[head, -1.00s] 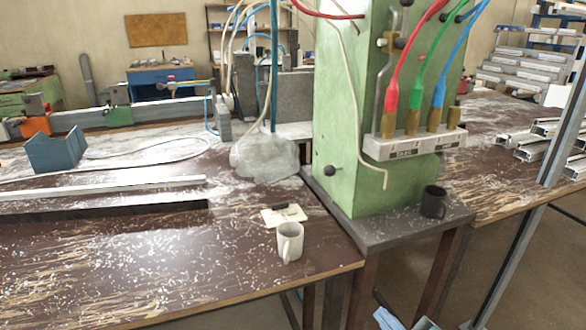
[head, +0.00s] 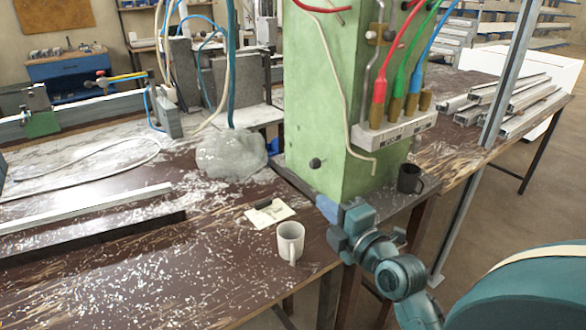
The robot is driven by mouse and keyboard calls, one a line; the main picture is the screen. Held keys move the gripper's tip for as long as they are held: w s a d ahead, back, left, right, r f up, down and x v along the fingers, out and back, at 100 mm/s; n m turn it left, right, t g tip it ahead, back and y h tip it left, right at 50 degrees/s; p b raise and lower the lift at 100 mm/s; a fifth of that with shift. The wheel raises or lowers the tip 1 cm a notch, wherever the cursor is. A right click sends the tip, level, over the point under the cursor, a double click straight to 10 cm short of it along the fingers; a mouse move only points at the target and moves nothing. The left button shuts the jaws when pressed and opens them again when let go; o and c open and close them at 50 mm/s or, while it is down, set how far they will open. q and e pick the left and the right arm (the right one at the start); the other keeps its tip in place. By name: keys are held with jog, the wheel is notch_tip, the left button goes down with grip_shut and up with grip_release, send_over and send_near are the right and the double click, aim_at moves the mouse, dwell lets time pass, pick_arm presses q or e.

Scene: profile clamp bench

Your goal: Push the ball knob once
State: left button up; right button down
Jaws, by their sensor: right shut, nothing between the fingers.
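The black ball knob (head: 315,163) sticks out low on the front face of the green column (head: 320,110). My right gripper (head: 326,206) is shut and empty, with its fingertips a little below the knob in the picture. A gap shows between the fingertips and the knob, and the gripper does not cover it. How far the gripper stands from the column in depth is hard to tell. My left gripper is not in view.
A white mug (head: 290,241) stands on the brown table left of my gripper, with a small white card (head: 270,213) behind it. A black mug (head: 409,178) stands on the dark ledge right of the column. A grey metal post (head: 508,70) rises at the right.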

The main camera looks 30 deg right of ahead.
aim_at(319, 162)
jog(key=shift+d+r, duration=0.1)
dwell(0.3)
jog(key=w+d, duration=0.4)
jog(key=w, duration=0.7)
dwell(0.4)
